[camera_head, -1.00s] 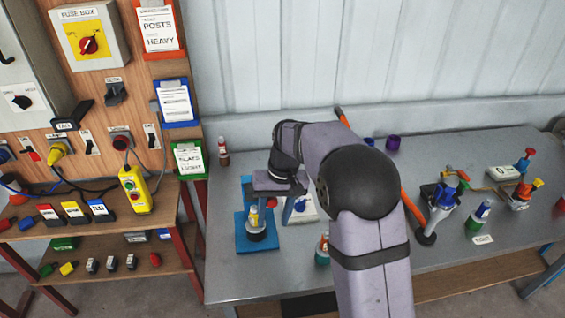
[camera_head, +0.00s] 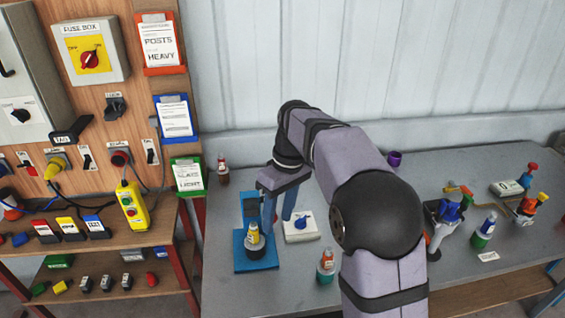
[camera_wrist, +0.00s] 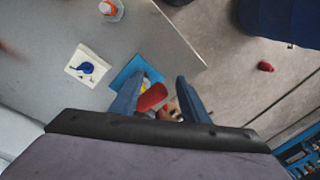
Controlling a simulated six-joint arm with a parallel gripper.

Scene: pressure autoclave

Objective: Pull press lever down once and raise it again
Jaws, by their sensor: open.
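The press (camera_head: 247,205) is a blue stand with a blue base plate (camera_head: 242,262), standing on the grey table left of my arm. A small yellow-labelled bottle (camera_head: 254,240) stands on its base. My gripper (camera_head: 279,208) is open, with its two blue fingers pointing down just right of the press column. In the wrist view, a red piece (camera_wrist: 152,97), which looks like the lever's handle, shows between the two fingers, nearer the left one. I cannot tell whether they touch. The lever's arm is hidden in the head view. The base plate shows in the wrist view (camera_wrist: 128,72).
A white box with a blue knob (camera_head: 301,226) sits right of the press. An orange-capped bottle (camera_head: 326,268) stands in front of it. A red-capped bottle (camera_head: 223,172) stands behind left. The wooden panel and shelf (camera_head: 155,235) are on the left. Valves and pumps (camera_head: 443,215) stand on the right.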

